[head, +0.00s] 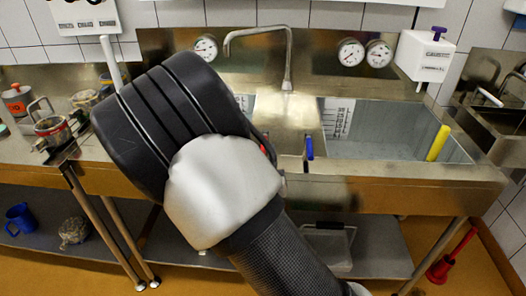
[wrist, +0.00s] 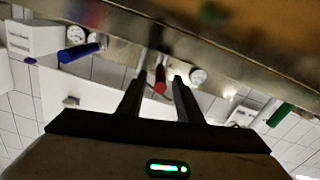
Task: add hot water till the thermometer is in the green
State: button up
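My gripper (wrist: 159,92) is open in the wrist view. A red lever (wrist: 160,76) shows between its fingertips; I cannot tell whether they touch it. In the head view my own arm hides the gripper and nearly all of that lever. A blue lever (head: 309,148) stands on the sink front; it also shows in the wrist view (wrist: 78,53). The steel sink basin (head: 463,151) holds greyish water (head: 375,151) and a yellow stick (head: 437,143). Round dials (head: 351,54), (head: 379,54), (head: 206,48) sit on the back panel; their readings are too small to tell.
A curved steel spout (head: 288,70) rises between the basins. A white box with a purple knob (head: 425,54) hangs at the right. A green lever (wrist: 280,115) shows in the wrist view. Pots (head: 52,130) stand on the left counter. My arm blocks the left basin.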

jog(key=shift+w, duration=1.1)
grip_shut()
jog(key=shift+a, duration=0.15)
